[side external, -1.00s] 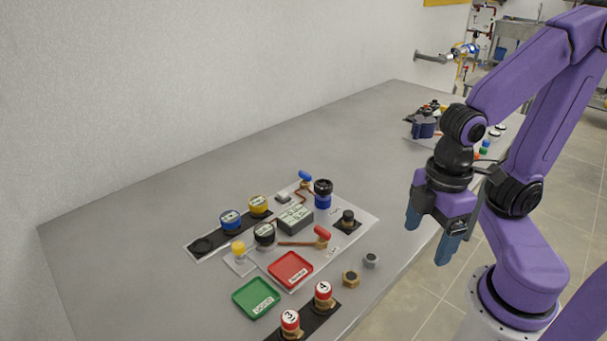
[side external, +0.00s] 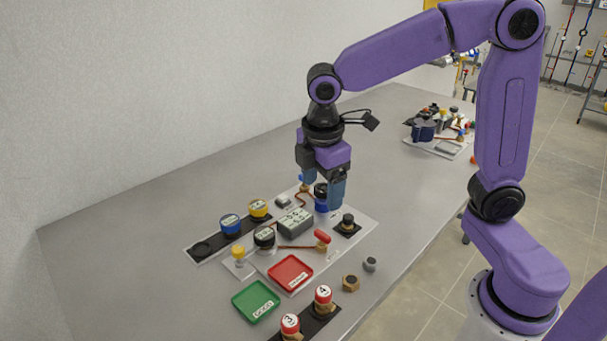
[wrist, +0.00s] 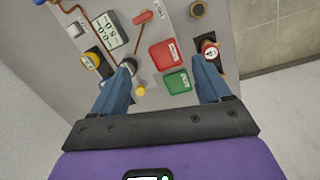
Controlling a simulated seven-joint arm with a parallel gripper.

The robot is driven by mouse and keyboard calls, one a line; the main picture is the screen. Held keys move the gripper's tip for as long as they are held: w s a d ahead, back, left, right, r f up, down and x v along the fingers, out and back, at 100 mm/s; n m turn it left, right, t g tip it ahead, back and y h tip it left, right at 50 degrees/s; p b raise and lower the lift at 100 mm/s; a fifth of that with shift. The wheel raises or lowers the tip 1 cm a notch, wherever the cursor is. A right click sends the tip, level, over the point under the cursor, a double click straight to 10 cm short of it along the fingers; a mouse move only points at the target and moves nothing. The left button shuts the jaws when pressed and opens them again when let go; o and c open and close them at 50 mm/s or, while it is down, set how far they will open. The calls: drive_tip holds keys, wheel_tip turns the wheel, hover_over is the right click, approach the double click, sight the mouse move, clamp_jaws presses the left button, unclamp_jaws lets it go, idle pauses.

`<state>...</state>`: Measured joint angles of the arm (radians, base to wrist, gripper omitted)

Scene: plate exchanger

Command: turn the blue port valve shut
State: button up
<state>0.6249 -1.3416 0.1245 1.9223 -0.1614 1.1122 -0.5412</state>
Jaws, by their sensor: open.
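The blue port valve, a small blue handle on a brass body with a copper pipe, sits at the back of the white panel (side external: 360,218). In the wrist view, a bit of blue beside the copper pipe at the top left edge, probably the blue handle (wrist: 39,2), shows. My gripper is open and points down over the back of the panel. Its fingers show apart in the wrist view (wrist: 163,62), with nothing held. I cannot tell whether a finger touches the valve.
A black-topped blue cylinder (side external: 321,203) stands close to the fingers. A grey display box (side external: 295,222), a red-handled valve (side external: 322,238), a red tray (side external: 290,273) and a green tray (side external: 256,301) lie nearer the front. The table's left side is clear.

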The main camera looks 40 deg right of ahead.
drive_tip(key=w+d+f+n+h, duration=0.1)
drive_tip(key=w+d, duration=0.4)
drive_tip(key=w, duration=0.3)
drive_tip(key=w+d+f+n+g+h, duration=0.1)
drive_tip(key=w+d, duration=0.3)
drive_tip(key=w, duration=0.4)
drive_tip(key=w+d+f+n+h, duration=0.1)
drive_tip(key=w+d, duration=0.4)
drive_tip(key=w, duration=0.3)
drive_tip(key=x, duration=1.6)
drive_tip(key=shift+w+d, duration=0.1)
drive_tip(key=shift+w, duration=0.05)
drive_tip(key=shift+c, duration=0.3)
drive_tip(key=c, duration=1)
